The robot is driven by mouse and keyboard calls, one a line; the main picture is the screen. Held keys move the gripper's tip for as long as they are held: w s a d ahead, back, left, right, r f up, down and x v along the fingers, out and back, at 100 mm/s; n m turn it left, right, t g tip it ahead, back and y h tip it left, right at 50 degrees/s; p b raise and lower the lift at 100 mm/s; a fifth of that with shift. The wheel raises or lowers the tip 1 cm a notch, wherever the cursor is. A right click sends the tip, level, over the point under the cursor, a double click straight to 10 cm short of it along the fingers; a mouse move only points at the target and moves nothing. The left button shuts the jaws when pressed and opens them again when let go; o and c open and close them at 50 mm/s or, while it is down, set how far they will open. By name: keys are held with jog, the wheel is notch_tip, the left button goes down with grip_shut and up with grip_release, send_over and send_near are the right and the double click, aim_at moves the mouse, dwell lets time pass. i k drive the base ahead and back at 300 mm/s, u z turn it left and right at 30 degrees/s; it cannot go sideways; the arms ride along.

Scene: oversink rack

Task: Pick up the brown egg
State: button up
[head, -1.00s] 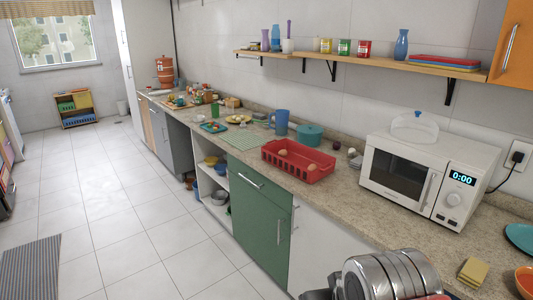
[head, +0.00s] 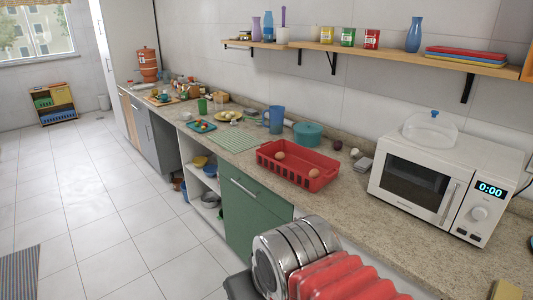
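Two brownish eggs lie in the red slotted basket (head: 262,168) on the counter. One egg (head: 281,155) is toward the back left of the basket. The other egg (head: 314,173) is at its right end, partly hidden by the basket. At this size I cannot tell for sure which is the brown egg. Silver rings and red ribbed parts, which look like my own arm, show at the bottom middle, nearer than the basket and apart from it. My gripper's fingers do not show.
A white microwave (head: 432,180) with a clear dome lid (head: 430,129) stands right of the basket. A teal pot (head: 307,134) and a blue pitcher (head: 276,119) stand behind it. A wall shelf (head: 381,54) runs above. The counter in front of the microwave is bare.

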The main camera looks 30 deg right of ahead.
aim_at(279, 155)
jog(key=z, duration=0.1)
jog(key=i, duration=0.7)
jog(key=z, duration=0.6)
jog(key=i, duration=0.45)
jog(key=z, duration=0.3)
